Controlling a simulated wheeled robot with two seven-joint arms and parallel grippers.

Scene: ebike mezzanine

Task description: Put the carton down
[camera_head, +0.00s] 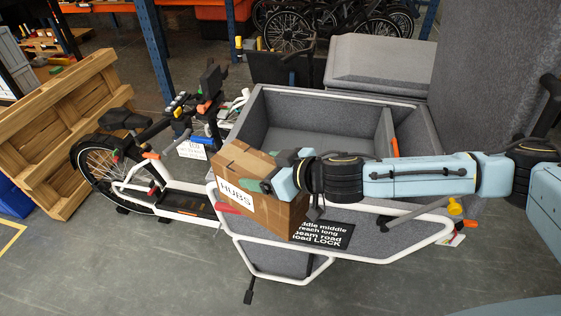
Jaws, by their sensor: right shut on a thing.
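The carton (245,162) is a brown cardboard box with a white "HUBS" label. My right gripper (263,184), on the arm coming in from the right, is shut on the carton's upper right part and covers some of it. The carton is slightly tilted in the picture. It overlaps the near left corner of a grey cargo box (350,170) on a white cargo bike. I cannot tell whether it touches the box's rim. My left gripper is not in view.
The cargo box has an open grey compartment (318,140) and a divider (384,134) at its right. The bike's handlebar (205,107) stands left of the carton. A wooden pallet (60,125) leans at the left. Bare floor (120,270) lies in front.

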